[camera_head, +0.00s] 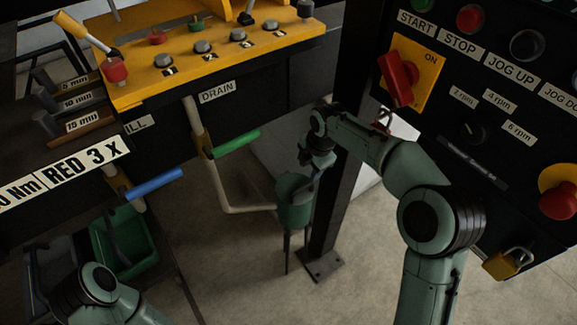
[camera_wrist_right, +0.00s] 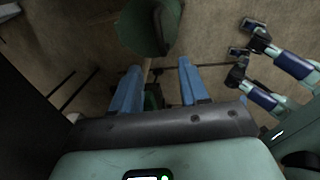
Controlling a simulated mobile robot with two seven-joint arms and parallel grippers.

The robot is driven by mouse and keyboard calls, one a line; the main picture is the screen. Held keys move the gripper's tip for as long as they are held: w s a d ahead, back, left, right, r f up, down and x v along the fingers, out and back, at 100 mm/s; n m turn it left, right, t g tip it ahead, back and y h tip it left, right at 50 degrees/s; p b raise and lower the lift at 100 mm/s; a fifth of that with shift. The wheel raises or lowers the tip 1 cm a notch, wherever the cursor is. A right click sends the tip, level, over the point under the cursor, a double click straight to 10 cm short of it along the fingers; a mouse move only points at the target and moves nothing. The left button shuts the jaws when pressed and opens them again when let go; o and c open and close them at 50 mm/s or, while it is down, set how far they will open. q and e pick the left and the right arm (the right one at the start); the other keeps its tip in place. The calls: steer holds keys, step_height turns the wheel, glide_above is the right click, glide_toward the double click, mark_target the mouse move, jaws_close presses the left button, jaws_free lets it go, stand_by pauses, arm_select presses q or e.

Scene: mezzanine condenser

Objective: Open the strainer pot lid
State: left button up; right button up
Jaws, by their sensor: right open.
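The strainer pot (camera_head: 295,208) is a green cylinder on thin legs, beside a dark post in the head view. My right gripper (camera_head: 316,168) is just above the pot's top right side, pointing down. In the right wrist view, its two blue fingers (camera_wrist_right: 160,68) stand apart with a gap between them. A rounded green part (camera_wrist_right: 148,28), seemingly of the pot, lies beyond the fingertips. I cannot tell the lid from the pot body, nor whether the fingers touch it.
A black control panel (camera_head: 470,150) with a red switch is at the right. A dark post (camera_head: 335,215) stands close to my right gripper. Pipes with a green handle (camera_head: 236,143) and a blue handle (camera_head: 153,184) are at the left. A green bin (camera_head: 122,245) sits below.

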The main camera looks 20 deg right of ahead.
mark_target(302, 187)
steer(key=f, duration=0.4)
steer(key=w+f, duration=0.1)
steer(key=f, duration=0.3)
steer(key=w+f, duration=0.1)
steer(key=f, duration=0.3)
steer(key=shift+w+a+b, duration=0.2)
steer(key=shift+a+b, duration=0.15)
steer(key=shift+b, duration=0.05)
jaws_close()
